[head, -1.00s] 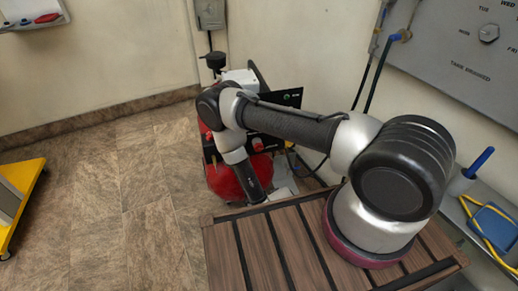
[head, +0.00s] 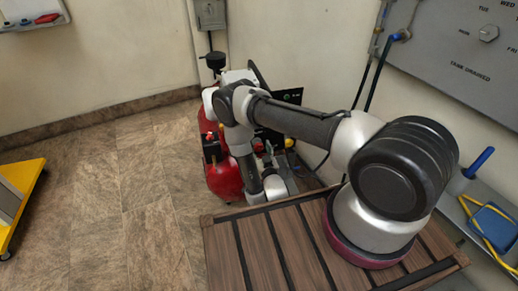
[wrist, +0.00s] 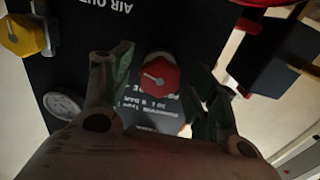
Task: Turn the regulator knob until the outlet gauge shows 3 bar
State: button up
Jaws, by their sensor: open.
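My gripper (wrist: 162,86) is open, with one finger on each side of the knob; contact cannot be told. A round white gauge (wrist: 62,104) is at the left of the panel, too small and dim to read. Which gauge is the outlet gauge cannot be told. In the head view my arm reaches over to the red compressor tank (head: 222,180), and my fingers and the knob are hidden there.
A yellow knob (wrist: 22,36) is on the panel's upper left, near "AIR OUT" lettering. A dark block (wrist: 278,55) stands to the right. In the head view a slatted wooden bench (head: 258,246) is below my arm.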

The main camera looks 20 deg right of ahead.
jog(key=shift+w, duration=0.45)
jog(key=c, duration=1)
jog(key=shift+n, duration=0.6)
jog(key=o, duration=1)
jog(key=shift+s, duration=0.1)
jog(key=s, duration=1.2)
